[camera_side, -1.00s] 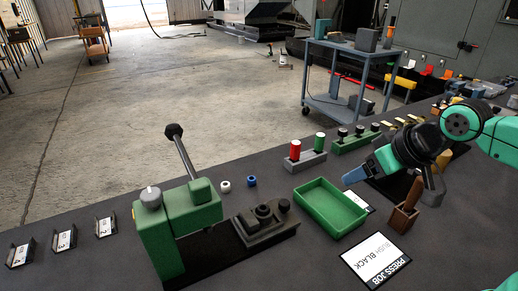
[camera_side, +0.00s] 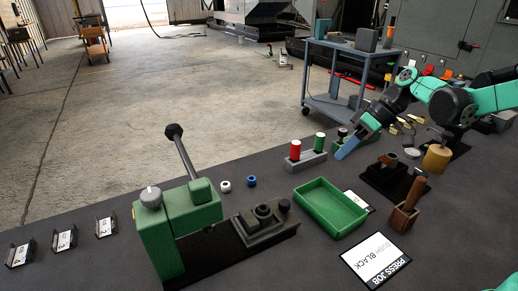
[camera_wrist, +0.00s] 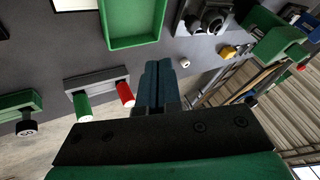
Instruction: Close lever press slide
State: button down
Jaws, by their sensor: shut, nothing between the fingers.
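The green lever press (camera_side: 168,243) stands at the front left of the bench. Its lever (camera_side: 183,155), with a black knob, stands raised, leaning up and left. The press slide (camera_side: 277,231) sticks out to the right of the body, with a dark block and round part (camera_side: 264,211) on it. The slide also shows at the top of the wrist view (camera_wrist: 205,18). My gripper (camera_side: 340,156) is shut and empty, above the bench behind the green tray and well right of the press. Its blue fingers show together in the wrist view (camera_wrist: 158,70).
The green tray (camera_side: 329,230) lies between slide and gripper. A grey stand with red and green cylinders (camera_side: 307,158) is left of my fingers. White (camera_side: 225,186) and blue (camera_side: 251,181) rings lie behind the press. A card (camera_side: 376,261) reads "PRESS JOB BUSH BLACK".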

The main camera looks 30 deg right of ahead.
aim_at(245, 217)
jog(key=shift+n+y, duration=0.3)
jog(key=x, duration=0.9)
jog(key=shift+w+d+f, duration=0.2)
jog(key=shift+w+f, duration=0.05)
jog(key=shift+f, duration=0.05)
jog(key=a, duration=0.3)
jog(key=shift+s+a+f, duration=0.15)
jog(key=shift+s+f, duration=0.15)
jog(key=shift+s+a, duration=0.15)
jog(key=shift+a, duration=0.35)
jog(key=a, duration=1.1)
jog(key=shift+a, duration=0.25)
